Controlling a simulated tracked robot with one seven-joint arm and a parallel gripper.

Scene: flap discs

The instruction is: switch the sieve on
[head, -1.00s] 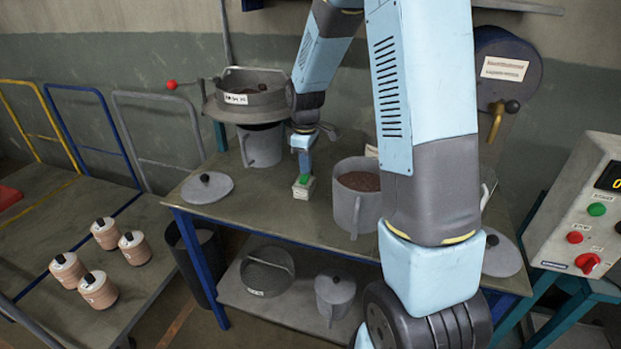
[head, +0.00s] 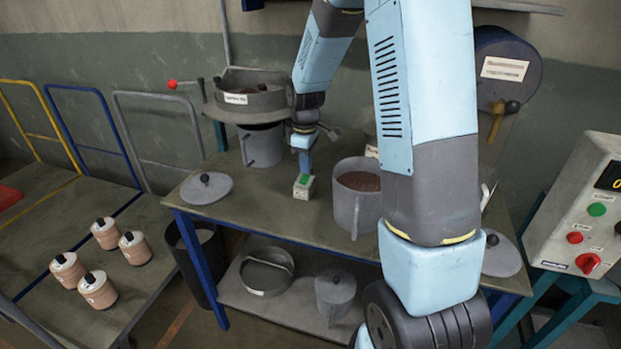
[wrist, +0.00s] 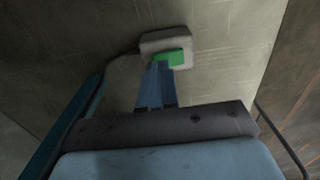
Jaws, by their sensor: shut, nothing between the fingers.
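The sieve (head: 252,112) is a round grey metal pan with a white label, standing at the back left of the bench above a grey pot. A small pale switch box (head: 303,193) with a green button (head: 303,179) sits on the bench in front of it. My gripper (head: 304,170) is shut and empty, pointing down just above the button. In the wrist view, the blue fingers (wrist: 157,72) overlap the near left side of the green button (wrist: 170,57); whether they touch it cannot be told. The sieve is not in the wrist view.
The bench (head: 250,215) also holds a grey lid (head: 207,188) on the left and a filled grey pot (head: 358,211) close right of the switch box. A control panel (head: 585,220) with buttons stands far right. Several flap-disc-like canisters (head: 97,290) stand on the left cart.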

